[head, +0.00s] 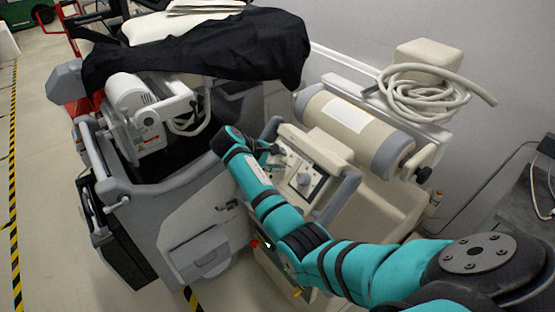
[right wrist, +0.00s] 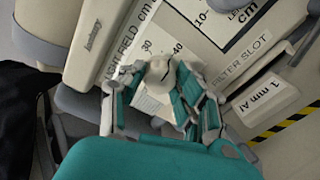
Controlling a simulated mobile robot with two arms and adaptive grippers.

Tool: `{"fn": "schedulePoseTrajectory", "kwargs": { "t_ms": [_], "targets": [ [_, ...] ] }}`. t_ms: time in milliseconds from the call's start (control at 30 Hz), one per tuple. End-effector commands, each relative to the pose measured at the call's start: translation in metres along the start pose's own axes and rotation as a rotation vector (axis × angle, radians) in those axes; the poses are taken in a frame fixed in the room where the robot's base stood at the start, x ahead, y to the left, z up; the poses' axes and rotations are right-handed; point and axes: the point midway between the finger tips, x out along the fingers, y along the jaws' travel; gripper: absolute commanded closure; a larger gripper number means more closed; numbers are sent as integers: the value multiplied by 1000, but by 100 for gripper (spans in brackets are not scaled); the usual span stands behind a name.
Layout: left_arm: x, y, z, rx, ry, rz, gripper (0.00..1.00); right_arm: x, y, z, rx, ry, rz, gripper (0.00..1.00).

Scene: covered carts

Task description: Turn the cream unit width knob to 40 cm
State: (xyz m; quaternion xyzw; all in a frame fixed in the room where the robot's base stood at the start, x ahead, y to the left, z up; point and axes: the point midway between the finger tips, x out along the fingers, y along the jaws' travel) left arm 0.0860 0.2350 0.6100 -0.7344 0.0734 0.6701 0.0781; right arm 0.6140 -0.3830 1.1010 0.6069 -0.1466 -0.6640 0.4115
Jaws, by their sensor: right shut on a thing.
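The cream unit (head: 385,205) stands against the wall with a sloped control panel (head: 318,152) on its front. My right gripper (head: 272,150) is at the far left part of this panel. In the right wrist view my right gripper (right wrist: 160,98) is shut on the cream width knob (right wrist: 159,70), with fingers on both sides of it. The knob sits on a white dial plate (right wrist: 150,100) printed with 30 and 40, beside the words LIGHT FIELD cm. The fingers hide part of the scale, and I cannot tell which number the knob points to. My left gripper is not in view.
A second dial knob (head: 303,179) is on the panel, nearer my arm. A grey handle (head: 340,197) rises at the panel's right end. A grey cart (head: 195,225) under a black cover (head: 200,50) stands close on the left. A coiled hose (head: 425,95) lies behind.

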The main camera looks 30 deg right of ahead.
Motion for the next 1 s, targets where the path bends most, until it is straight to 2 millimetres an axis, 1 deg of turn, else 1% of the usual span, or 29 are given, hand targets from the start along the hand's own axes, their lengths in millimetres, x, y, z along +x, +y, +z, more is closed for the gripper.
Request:
{"fn": "schedulePoseTrajectory", "kwargs": {
  "t_ms": [300, 700, 733, 900, 1000],
  "targets": [
    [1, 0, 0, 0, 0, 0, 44, 0, 0, 0, 74, 0, 3, 100],
    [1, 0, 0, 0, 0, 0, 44, 0, 0, 0, 81, 0, 3, 100],
    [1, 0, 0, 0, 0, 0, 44, 0, 0, 0, 81, 0, 2, 67],
    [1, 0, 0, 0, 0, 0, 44, 0, 0, 0, 80, 0, 2, 45],
    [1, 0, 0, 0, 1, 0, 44, 0, 0, 0, 79, 0, 2, 45]
  ]
}}
